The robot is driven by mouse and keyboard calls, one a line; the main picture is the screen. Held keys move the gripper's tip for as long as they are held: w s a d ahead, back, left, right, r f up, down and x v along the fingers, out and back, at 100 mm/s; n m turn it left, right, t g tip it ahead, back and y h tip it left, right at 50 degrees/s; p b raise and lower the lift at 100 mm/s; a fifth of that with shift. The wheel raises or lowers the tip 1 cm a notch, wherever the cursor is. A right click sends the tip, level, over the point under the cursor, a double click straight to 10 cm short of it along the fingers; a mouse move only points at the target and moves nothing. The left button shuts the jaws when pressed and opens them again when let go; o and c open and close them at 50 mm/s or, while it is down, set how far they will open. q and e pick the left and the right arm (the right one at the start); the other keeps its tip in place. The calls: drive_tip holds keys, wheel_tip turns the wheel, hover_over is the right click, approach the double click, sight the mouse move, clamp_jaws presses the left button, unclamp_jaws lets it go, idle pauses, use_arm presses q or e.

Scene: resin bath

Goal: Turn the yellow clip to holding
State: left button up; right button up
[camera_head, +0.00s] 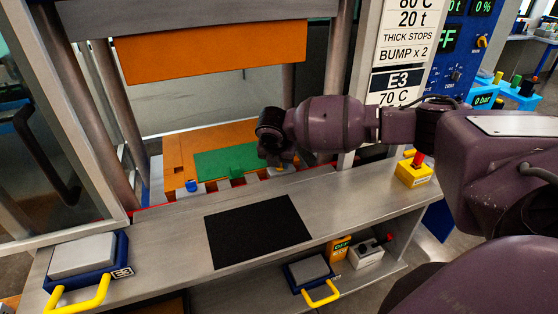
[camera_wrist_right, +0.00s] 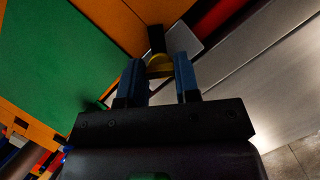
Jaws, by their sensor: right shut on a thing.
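The yellow clip (camera_wrist_right: 159,66) sits between the two blue fingertips of my right gripper (camera_wrist_right: 160,74) in the wrist view. The gripper is shut on it. A black bar (camera_wrist_right: 157,39) lies just beyond the clip, beside a grey block (camera_wrist_right: 183,42). In the head view my right gripper (camera_head: 279,162) reaches to the right end of the front edge of the orange platen, and the clip is mostly hidden beneath it. A blue clip (camera_head: 191,185) stands at the left end of that edge. My left gripper is not in view.
A green plate (camera_head: 228,160) lies on the orange lower platen (camera_head: 180,150), below the raised orange upper platen (camera_head: 212,45). A black mat (camera_head: 258,232) lies on the metal shelf (camera_head: 175,247). A yellow box with a red button (camera_head: 413,172) stands at the shelf's right.

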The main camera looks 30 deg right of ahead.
drive_tip(key=n+y, duration=0.1)
drive_tip(key=n, duration=0.2)
drive_tip(key=n+t+y, duration=0.1)
drive_tip(key=n, duration=0.3)
drive_tip(key=shift+d, duration=0.1)
idle(0.5)
drive_tip(key=o, duration=0.9)
drive_tip(key=shift+s, duration=0.1)
drive_tip(key=v, duration=1)
drive_tip(key=shift+s+d+r+b, duration=0.15)
drive_tip(key=shift+s+r+b, duration=0.15)
drive_tip(key=shift+r+b, duration=0.05)
